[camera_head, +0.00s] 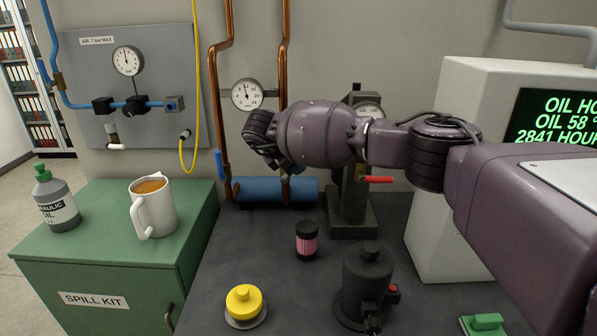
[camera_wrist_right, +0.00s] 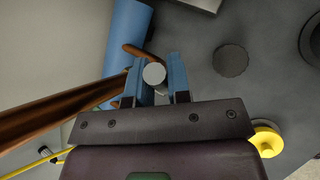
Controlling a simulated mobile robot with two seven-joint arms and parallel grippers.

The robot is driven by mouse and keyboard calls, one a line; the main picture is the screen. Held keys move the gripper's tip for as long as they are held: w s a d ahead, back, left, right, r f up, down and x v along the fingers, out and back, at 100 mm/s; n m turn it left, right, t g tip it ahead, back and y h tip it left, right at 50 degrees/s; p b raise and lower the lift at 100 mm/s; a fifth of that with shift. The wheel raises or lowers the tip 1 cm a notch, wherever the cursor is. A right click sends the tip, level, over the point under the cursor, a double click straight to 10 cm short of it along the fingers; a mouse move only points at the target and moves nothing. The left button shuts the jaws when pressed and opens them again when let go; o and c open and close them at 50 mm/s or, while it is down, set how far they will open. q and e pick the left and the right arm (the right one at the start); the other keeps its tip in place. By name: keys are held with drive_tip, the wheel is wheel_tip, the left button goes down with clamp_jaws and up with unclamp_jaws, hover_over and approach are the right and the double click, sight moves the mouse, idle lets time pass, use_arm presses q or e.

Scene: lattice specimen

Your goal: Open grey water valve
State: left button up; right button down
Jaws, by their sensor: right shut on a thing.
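A grey round knob (camera_wrist_right: 154,73), seen end-on in the right wrist view, sits between the two blue fingers of my right gripper (camera_wrist_right: 156,82). The gripper is shut on it, beside the copper pipe. I take this knob to be the grey water valve; its body and turn position are hidden. In the head view my right arm reaches in from the right across the bench, and its wrist hides the fingers and the knob. My left gripper is not in view.
Copper pipes (camera_head: 223,110) with a gauge (camera_head: 247,94) run down the wall to a blue cylinder (camera_head: 300,190). A red lever (camera_head: 376,179) is below my forearm. A pink-and-black jar (camera_head: 306,241), a yellow knob (camera_head: 244,303) and a mug (camera_head: 155,212) stand nearby.

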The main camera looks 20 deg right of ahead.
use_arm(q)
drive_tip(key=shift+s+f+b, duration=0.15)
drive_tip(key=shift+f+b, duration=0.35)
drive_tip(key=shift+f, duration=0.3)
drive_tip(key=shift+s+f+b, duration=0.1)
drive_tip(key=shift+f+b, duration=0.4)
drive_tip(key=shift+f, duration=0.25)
use_arm(e)
drive_tip(key=shift+w+a+r+n+g+h, duration=0.15)
drive_tip(key=shift+a+h, duration=0.15)
drive_tip(key=shift+h, duration=0.25)
drive_tip(key=shift+a+n+g+h, duration=0.1)
drive_tip(key=shift+a+n+h, duration=0.1)
drive_tip(key=shift+a+h, duration=0.3)
drive_tip(key=shift+w+a+r+n+g+h, duration=0.1)
drive_tip(key=shift+a+n+h, duration=0.05)
drive_tip(key=shift+h, duration=0.5)
drive_tip(key=c, duration=1.1)
unclamp_jaws()
drive_tip(key=shift+r, duration=0.1)
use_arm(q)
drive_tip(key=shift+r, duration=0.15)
use_arm(e)
drive_tip(key=shift+d+r, duration=0.1)
